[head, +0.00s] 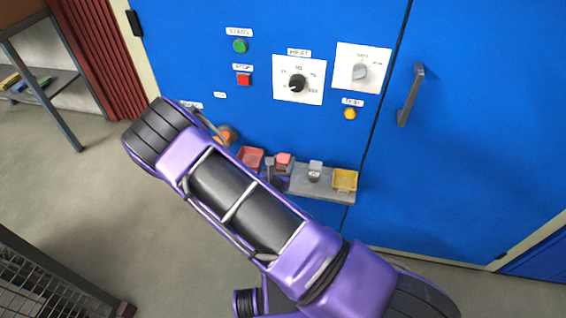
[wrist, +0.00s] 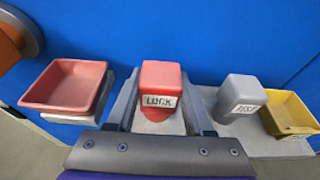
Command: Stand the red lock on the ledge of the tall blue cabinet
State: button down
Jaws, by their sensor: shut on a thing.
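The red lock (wrist: 160,80) is a red block with a white label reading LOCK, and it looks upright in the wrist view. My gripper (wrist: 161,104) is shut on it, one grey finger on each side. The lock also shows small in the head view (head: 283,158), with my gripper (head: 279,171) around it and my arm crossing in front. The grey ledge (head: 320,187) of the tall blue cabinet (head: 300,25) lies under and around the lock. I cannot tell whether the lock's underside touches the ledge (wrist: 235,146).
A red tray (wrist: 68,84) sits left of the lock. A grey labelled block (wrist: 240,98) stands close on the right, then a yellow tray (wrist: 293,112) at the ledge's right end. An orange round part (head: 226,135) is further left. Bare ledge shows between lock and grey block.

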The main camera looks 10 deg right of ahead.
jog(key=shift+c, duration=1.4)
grip_release()
jog(key=shift+f, duration=0.1)
jog(key=shift+s+r, duration=0.1)
jog(key=shift+r, duration=0.15)
jog(key=p+v, duration=0.1)
jog(key=v, duration=1)
jog(key=shift+s+a+p, duration=0.2)
jog(key=shift+s+p, duration=0.1)
jog(key=shift+s, duration=0.05)
jog(key=shift+r, duration=0.25)
